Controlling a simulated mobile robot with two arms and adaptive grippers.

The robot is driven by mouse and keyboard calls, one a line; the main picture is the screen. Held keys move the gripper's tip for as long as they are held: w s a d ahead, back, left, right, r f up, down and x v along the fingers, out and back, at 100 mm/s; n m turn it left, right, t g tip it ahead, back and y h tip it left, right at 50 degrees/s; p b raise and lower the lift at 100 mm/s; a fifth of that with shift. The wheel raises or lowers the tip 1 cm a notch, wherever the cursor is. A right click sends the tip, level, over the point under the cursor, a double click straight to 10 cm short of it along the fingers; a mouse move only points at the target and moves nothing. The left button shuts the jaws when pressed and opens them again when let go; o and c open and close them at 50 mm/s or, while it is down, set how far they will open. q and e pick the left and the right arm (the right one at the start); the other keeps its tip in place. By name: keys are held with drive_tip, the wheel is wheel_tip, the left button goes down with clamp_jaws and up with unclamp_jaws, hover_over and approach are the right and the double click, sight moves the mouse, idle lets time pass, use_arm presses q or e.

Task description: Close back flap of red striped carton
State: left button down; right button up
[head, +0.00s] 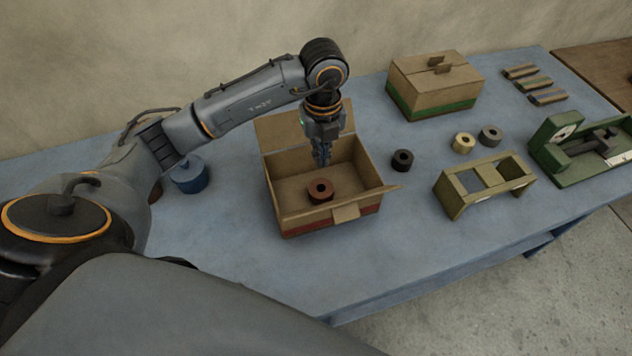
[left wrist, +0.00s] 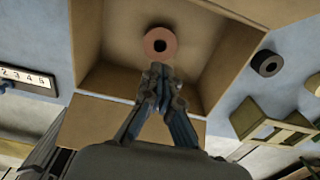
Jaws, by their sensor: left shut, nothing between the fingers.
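The red striped carton (head: 301,225) stands open on the blue table in the head view, with a red band low on its side. A reddish-brown roll (head: 320,190) lies inside it, and also shows in the left wrist view (left wrist: 160,43). My right gripper is not in view.
A closed carton with a green band (head: 430,104) stands behind to the right. A dark roll (head: 402,160), a tan roll (head: 463,143), an olive wooden frame (head: 452,200) and a green device (head: 566,172) stand to the right. A blue pot (head: 188,178) is at left.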

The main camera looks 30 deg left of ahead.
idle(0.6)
use_arm(q)
drive_tip(key=w+a+r+m+t+p, duration=0.1)
drive_tip(key=w+a+r+m+p, duration=0.3)
drive_tip(key=w, duration=0.4)
drive_tip(key=w+a+r+m+t+p, duration=0.2)
drive_tip(key=w+a+r+m+p, duration=0.15)
drive_tip(key=w+r+m, duration=0.35)
wheel_tip(320, 180, down, 10)
drive_tip(key=w+n+b, duration=0.1)
drive_tip(key=b, duration=0.5)
drive_tip(key=shift+f+b, duration=0.25)
drive_tip(key=shift+b, duration=0.05)
drive_tip(key=shift+s+d+r+p, duration=0.15)
drive_tip(key=shift+s+d+p, duration=0.35)
drive_tip(key=shift+s+d, duration=0.3)
drive_tip(key=shift+s+d+r+p, duration=0.15)
drive_tip(key=shift+s+d+p, duration=0.3)
drive_tip(key=shift+s+d, duration=0.35)
drive_tip(key=s+d+p, duration=0.1)
drive_tip(key=s+d, duration=0.4)
drive_tip(key=d, duration=0.1)
drive_tip(key=shift+r+p, duration=0.3)
drive_tip(key=shift+r, duration=0.05)
